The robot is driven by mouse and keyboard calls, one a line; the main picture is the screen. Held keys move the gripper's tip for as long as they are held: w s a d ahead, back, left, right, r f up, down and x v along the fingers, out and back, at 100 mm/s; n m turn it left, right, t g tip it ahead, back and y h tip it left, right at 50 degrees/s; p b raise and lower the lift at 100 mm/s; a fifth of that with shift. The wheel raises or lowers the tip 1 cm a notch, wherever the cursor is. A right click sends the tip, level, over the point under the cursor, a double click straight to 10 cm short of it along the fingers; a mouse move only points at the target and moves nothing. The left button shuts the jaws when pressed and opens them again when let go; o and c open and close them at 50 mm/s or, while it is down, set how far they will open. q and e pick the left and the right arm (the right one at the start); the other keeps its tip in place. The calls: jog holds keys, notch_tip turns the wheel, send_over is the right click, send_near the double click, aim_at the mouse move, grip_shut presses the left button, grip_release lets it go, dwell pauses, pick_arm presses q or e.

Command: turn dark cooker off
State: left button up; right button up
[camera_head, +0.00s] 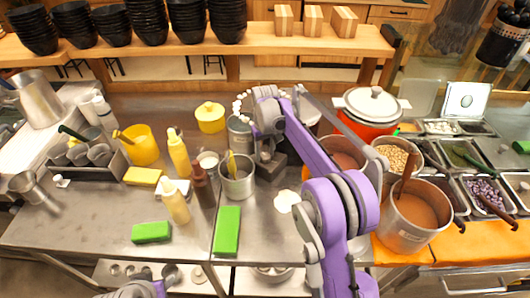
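A dark grey, rounded pot-like body (309,112) shows behind my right arm, left of the red cooker. It may be the dark cooker; my arm hides most of it, and no switch can be made out. A red cooker (369,128) with a white lid (372,104) stands at the back right. My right arm reaches up and left across the counter. Its gripper (266,157) points down behind the steel cup (238,182); its fingers are too small and dark to read. Only a purple part of my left arm shows at the bottom edge; its gripper is out of view.
Yellow bottles (174,202), a brown bottle (202,186) and green sponges (227,230) stand or lie left of my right arm. Pots of brown liquid (412,212) and beans (394,157) are at right. Black bowls (146,22) line the back shelf.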

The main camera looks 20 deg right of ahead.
aim_at(265, 156)
jog(key=o, duration=0.4)
notch_tip(265, 156, up, 11)
jog(key=shift+f+p, duration=0.1)
jog(key=shift+p, duration=0.3)
dwell(0.4)
jog(key=s+r+t, duration=0.2)
jog(key=s+t, duration=0.1)
jog(key=s, duration=1.4)
jog(key=s+f+t, duration=0.1)
jog(key=s+f, duration=0.2)
jog(key=s, duration=0.2)
jog(key=s+f+m+t, duration=0.1)
jog(key=s+f, duration=0.3)
jog(key=s, duration=0.2)
jog(key=s+f, duration=0.3)
jog(key=s, duration=0.3)
jog(key=shift+s+d+f+t, duration=0.15)
jog(key=shift+s+d+t, duration=0.1)
jog(key=shift+t, duration=0.15)
